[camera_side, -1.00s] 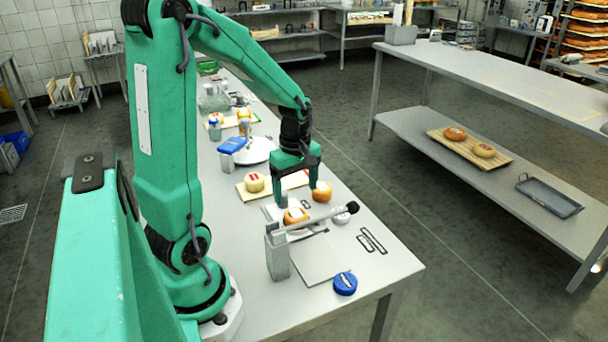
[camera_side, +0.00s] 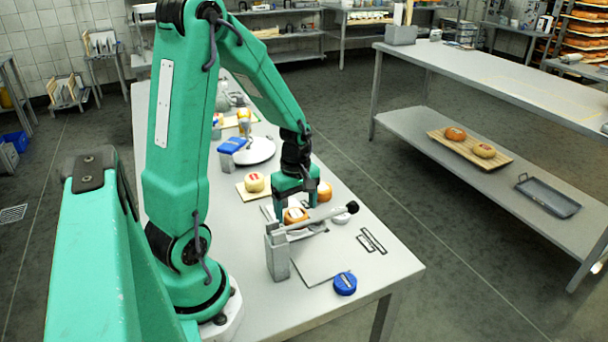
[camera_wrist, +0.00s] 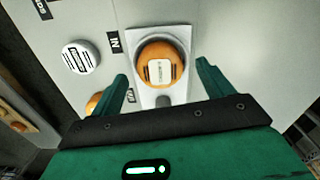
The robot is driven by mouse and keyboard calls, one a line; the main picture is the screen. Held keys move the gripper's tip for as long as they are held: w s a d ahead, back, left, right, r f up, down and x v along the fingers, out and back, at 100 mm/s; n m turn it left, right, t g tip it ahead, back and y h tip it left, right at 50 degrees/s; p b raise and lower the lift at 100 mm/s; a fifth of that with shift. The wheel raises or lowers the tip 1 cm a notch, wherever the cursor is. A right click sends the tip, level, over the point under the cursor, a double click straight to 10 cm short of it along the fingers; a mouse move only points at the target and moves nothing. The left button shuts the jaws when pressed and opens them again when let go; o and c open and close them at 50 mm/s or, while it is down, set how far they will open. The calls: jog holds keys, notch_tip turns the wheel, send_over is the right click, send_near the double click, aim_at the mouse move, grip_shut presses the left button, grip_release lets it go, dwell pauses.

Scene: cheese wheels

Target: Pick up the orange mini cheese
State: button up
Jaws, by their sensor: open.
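An orange mini cheese (camera_side: 293,216) with a white label sits on a small pale plate below my gripper (camera_side: 295,201). The wrist view shows that orange cheese (camera_wrist: 151,51) near the middle, on the pale plate (camera_wrist: 145,97). My gripper (camera_wrist: 161,72) is open, with one finger on each side of the cheese's line and nothing held. A second orange cheese (camera_side: 325,190) stands just right of my gripper, partly hidden by it. Only a sliver of it (camera_wrist: 93,103) shows beside the left finger in the wrist view.
A grey post with a dark-tipped bar (camera_side: 277,252) stands close in front of the cheese. A pale cheese (camera_side: 254,182) lies on a board behind. A white round tin (camera_wrist: 80,57), a blue round tin (camera_side: 345,283) and black clips (camera_side: 371,241) are nearby. The table's front right is clear.

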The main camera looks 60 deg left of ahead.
aim_at(296, 213)
jog(key=shift+f, duration=0.95)
jog(key=c, duration=1.1)
jog(key=shift+r, duration=0.15)
jog(key=shift+r, duration=4.85)
